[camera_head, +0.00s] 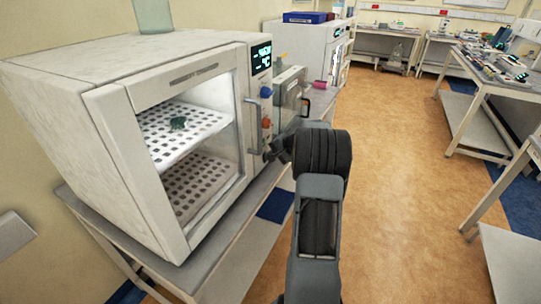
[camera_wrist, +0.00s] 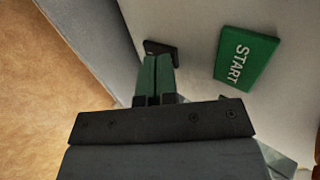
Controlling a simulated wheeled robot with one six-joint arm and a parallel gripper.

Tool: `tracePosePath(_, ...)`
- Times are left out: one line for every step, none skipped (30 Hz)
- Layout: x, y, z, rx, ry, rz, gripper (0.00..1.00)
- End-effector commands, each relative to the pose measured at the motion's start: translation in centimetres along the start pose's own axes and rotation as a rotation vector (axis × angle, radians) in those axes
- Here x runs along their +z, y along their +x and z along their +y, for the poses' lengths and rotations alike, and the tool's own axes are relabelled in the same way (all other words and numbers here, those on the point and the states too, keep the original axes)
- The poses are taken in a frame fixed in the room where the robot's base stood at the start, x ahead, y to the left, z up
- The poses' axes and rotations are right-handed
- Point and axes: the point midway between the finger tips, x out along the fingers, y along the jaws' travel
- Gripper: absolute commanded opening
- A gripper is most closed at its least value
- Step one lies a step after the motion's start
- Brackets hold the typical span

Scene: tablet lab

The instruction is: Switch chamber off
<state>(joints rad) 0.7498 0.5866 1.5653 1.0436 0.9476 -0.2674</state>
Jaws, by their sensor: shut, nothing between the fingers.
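The chamber (camera_head: 130,60) is a white box on a bench at the left of the head view, with a closed glass door and a lit display (camera_head: 261,57) on its right-hand panel. In the wrist view, a green START button (camera_wrist: 246,58) is on the pale panel, right of my fingers. A small black part (camera_wrist: 161,48) on the panel is just beyond my fingertips; I cannot tell whether they touch it. My gripper (camera_wrist: 156,62) is shut and empty. In the head view my gripper (camera_head: 271,152) is by the lower panel, partly hidden by my arm.
A blue knob (camera_head: 266,92) and an orange knob (camera_head: 266,123) are on the panel above my gripper. A vertical door handle (camera_head: 254,125) stands out beside them. Another device (camera_head: 290,90) is close behind. The floor (camera_head: 400,200) to the right is clear.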

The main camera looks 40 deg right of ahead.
Motion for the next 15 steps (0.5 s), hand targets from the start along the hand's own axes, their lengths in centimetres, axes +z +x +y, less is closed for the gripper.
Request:
tracePosePath(0.0, -0.1, -0.2, 0.000, -0.001, 0.000, 0.00)
tracePosePath(0.0, -0.2, -0.2, 0.000, -0.001, 0.000, 0.00)
tracePosePath(0.0, -0.3, -0.4, 0.000, -0.002, 0.000, 0.00)
tracePosePath(0.0, -0.4, -0.5, 0.000, -0.002, 0.000, 0.00)
tracePosePath(0.0, -0.4, -0.6, 0.000, -0.002, 0.000, 0.00)
tracePosePath(0.0, -0.6, -0.7, 0.000, -0.002, 0.000, 0.00)
tracePosePath(0.0, -0.6, -0.8, 0.000, -0.002, 0.000, 0.00)
tracePosePath(0.0, -0.7, -0.9, 0.000, -0.002, 0.000, 0.00)
tracePosePath(0.0, -0.8, -1.0, 0.000, -0.001, 0.000, 0.00)
tracePosePath(0.0, -0.9, -1.1, 0.000, -0.001, 0.000, 0.00)
tracePosePath(0.0, -0.9, -1.1, 0.000, -0.001, 0.000, 0.00)
tracePosePath(0.0, -1.0, -1.2, 0.000, -0.001, -0.001, 0.00)
tracePosePath(0.1, -1.0, -1.2, 0.000, -0.001, -0.001, 0.00)
tracePosePath(0.1, -1.0, -1.2, 0.000, -0.001, -0.001, 0.00)
tracePosePath(0.1, -1.0, -1.2, 0.000, -0.001, -0.001, 0.00)
